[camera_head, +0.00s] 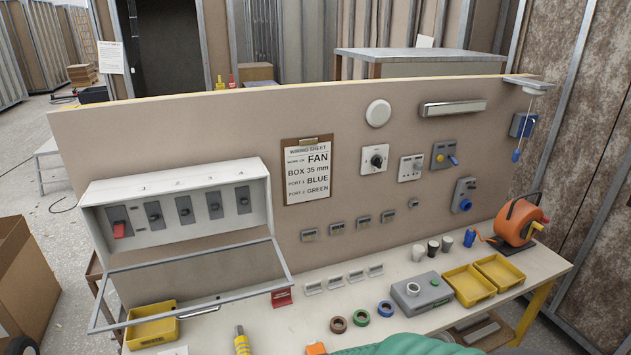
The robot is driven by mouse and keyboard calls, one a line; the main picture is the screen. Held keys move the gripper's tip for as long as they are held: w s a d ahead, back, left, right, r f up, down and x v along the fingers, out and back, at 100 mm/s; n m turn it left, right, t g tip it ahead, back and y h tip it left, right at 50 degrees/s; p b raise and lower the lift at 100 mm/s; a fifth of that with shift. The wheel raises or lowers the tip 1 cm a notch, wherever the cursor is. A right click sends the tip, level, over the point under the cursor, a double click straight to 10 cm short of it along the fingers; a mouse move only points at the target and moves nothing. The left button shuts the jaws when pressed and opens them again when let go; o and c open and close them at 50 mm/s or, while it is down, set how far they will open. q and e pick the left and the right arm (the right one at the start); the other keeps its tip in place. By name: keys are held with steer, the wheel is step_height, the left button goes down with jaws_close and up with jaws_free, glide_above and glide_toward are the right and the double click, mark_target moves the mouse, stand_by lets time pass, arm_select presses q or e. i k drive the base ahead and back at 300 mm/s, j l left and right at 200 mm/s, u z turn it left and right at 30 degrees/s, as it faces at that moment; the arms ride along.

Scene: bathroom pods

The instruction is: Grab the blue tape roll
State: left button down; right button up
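The blue tape roll (385,308) lies flat on the workbench, at the right end of a short row of tape rolls. A green tape roll (361,317) lies just to its left, and a brown-red tape roll (338,324) lies further left. The blue roll is fully visible, close to the left side of a grey box with a round button (421,292). Neither of my grippers can be made out in the head view.
A large green ribbed thing (405,346) fills the front edge below the rolls. A yellow-handled tool (241,341) lies left. Yellow trays (468,286) and an orange cable reel (517,222) stand right. An open white breaker panel (180,225) hangs left, its lid frame reaching over the bench.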

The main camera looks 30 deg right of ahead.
mark_target(386, 304)
steer(key=z, duration=1.45)
